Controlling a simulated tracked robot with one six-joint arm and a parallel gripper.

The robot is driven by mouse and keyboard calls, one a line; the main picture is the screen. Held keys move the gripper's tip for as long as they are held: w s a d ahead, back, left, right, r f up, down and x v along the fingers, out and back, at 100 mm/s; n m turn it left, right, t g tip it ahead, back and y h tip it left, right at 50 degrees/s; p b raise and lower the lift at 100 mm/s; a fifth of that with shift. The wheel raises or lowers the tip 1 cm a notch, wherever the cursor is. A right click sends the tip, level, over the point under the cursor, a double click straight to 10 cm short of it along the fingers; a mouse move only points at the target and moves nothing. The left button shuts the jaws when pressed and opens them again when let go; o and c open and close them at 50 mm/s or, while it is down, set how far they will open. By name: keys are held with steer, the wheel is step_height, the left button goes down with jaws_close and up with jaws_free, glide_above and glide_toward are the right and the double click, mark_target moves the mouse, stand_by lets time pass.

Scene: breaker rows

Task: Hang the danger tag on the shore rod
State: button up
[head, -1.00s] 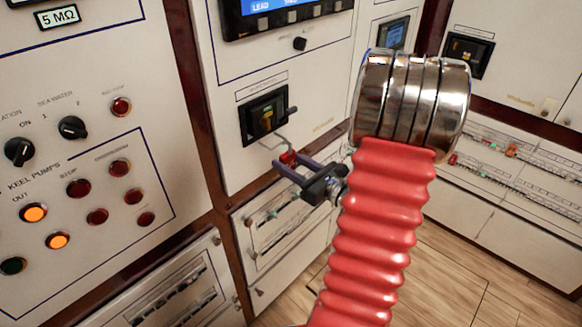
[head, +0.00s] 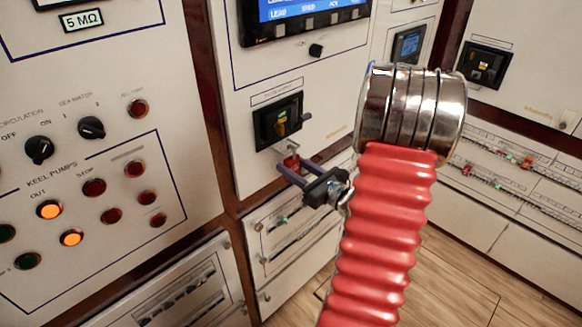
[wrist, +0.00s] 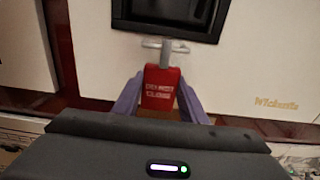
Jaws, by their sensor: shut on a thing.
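The red danger tag (head: 291,164), with a thin pale metal hook on top, is held upright between the two purple fingers of my gripper (head: 296,166). In the wrist view the tag (wrist: 159,90) shows white lettering, and its hook (wrist: 165,46) spreads into a crossbar above. The black breaker (head: 278,122) on the middle cabinet has a short dark rod (head: 305,117) sticking out at its right side; I take this for the shore rod. The hook appears below and left of the rod, apart from it. In the wrist view the breaker (wrist: 165,15) is cut off and no rod is clear.
A left panel (head: 100,130) carries knobs and lamps. Other breakers sit on a cabinet further back (head: 408,45) and on the right wall (head: 486,65). Low drawers (head: 295,235) lie under the middle cabinet. Wooden floor (head: 450,280) is open at lower right.

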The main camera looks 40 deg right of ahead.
steer(key=o, duration=1.1)
steer(key=shift+o, duration=0.2)
steer(key=shift+s, duration=0.1)
steer(key=s, duration=1.3)
steer(key=shift+s+d, duration=0.15)
steer(key=shift+s, duration=0.2)
